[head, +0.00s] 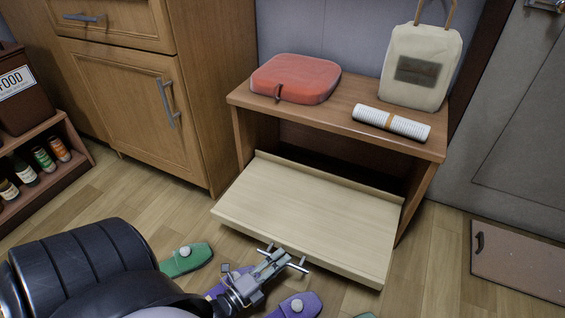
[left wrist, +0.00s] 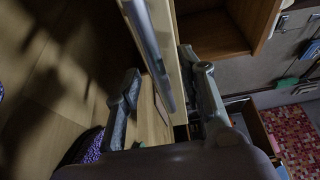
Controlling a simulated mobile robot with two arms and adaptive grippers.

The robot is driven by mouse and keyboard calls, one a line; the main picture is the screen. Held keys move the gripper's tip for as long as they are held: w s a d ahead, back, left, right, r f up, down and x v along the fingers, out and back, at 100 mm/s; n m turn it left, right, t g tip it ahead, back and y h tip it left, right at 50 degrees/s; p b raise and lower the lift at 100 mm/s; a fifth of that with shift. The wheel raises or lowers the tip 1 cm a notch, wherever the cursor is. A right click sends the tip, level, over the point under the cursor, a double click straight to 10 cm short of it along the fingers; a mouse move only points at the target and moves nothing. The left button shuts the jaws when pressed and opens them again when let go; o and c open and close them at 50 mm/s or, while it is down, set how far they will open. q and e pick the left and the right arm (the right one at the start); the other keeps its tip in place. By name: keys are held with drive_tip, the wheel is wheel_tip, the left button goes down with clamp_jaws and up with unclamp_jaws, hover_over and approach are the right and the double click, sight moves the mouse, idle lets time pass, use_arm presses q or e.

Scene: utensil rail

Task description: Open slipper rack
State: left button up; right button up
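The slipper rack (head: 243,130) is a low wooden bench with a dark interior. Its pale front panel (head: 310,208) is swung down and out, sloping toward the floor, so the rack stands open. My left gripper (head: 284,258) is at the panel's lower front edge. In the left wrist view its two fingers (left wrist: 158,62) are apart, with a grey bar handle (left wrist: 152,45) and the panel's edge between them. I cannot tell whether a finger touches them. The handle is hidden in the head view. My right gripper is not in view.
A green slipper (head: 187,260) and purple slippers (head: 297,305) lie on the floor near my left gripper. A red cushion (head: 296,78), a rolled paper (head: 391,123) and a cream bag (head: 420,65) are on top of the rack. A wooden cabinet (head: 130,108) stands left.

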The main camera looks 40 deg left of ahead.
use_arm(q)
drive_tip(key=s+a, duration=0.1)
drive_tip(key=s, duration=0.9)
drive_tip(key=shift+s+a, duration=0.2)
drive_tip(key=shift+s, duration=0.05)
